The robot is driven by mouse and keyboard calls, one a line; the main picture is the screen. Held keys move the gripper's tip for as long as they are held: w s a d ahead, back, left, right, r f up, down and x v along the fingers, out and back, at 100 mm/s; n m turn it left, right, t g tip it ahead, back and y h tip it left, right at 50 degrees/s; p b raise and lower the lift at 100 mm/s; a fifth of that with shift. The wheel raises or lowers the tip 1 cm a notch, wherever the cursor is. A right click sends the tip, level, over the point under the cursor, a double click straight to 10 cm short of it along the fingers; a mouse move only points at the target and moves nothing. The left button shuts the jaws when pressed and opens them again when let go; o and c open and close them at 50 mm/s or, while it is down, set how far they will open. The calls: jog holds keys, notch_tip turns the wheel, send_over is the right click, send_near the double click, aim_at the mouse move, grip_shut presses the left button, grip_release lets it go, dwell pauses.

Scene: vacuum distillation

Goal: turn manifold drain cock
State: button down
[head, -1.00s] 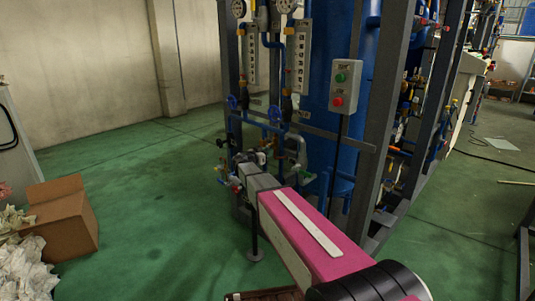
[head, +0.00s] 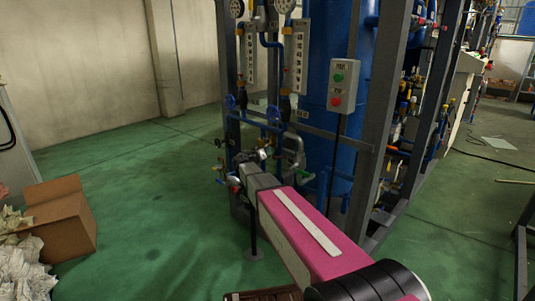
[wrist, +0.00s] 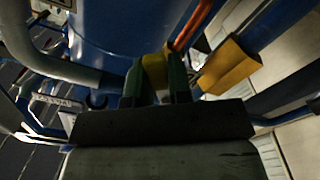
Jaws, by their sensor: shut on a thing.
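In the wrist view, my gripper (wrist: 156,88) has its two dark green fingers on either side of a yellow handle (wrist: 154,73), which looks like the manifold drain cock's. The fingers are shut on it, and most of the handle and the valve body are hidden. In the head view, my gripper (head: 246,160) is at the low pipework at the foot of the skid, at the end of my pink arm. The cock itself cannot be made out there.
A large blue vessel (wrist: 125,30) and a grey pipe (wrist: 65,66) lie close to the fingers. A yellow-orange block (wrist: 230,66) is at their right. A steel frame post (head: 378,130) and a button box (head: 342,86) stand right of my arm. Green floor is open at left.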

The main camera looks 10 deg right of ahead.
jog(key=n, duration=0.3)
jog(key=s+r+n, duration=0.1)
jog(key=n, duration=0.1)
jog(key=shift+d+n, duration=0.3)
jog(key=shift+r+n, duration=0.35)
jog(key=shift+n, duration=0.95)
jog(key=shift+r+n, duration=0.35)
jog(key=shift+n, duration=0.95)
jog(key=c, duration=1)
grip_release()
jog(key=shift+c, duration=0.2)
jog(key=v, duration=1)
jog(key=shift+s+a, duration=0.25)
jog(key=shift+a, duration=0.05)
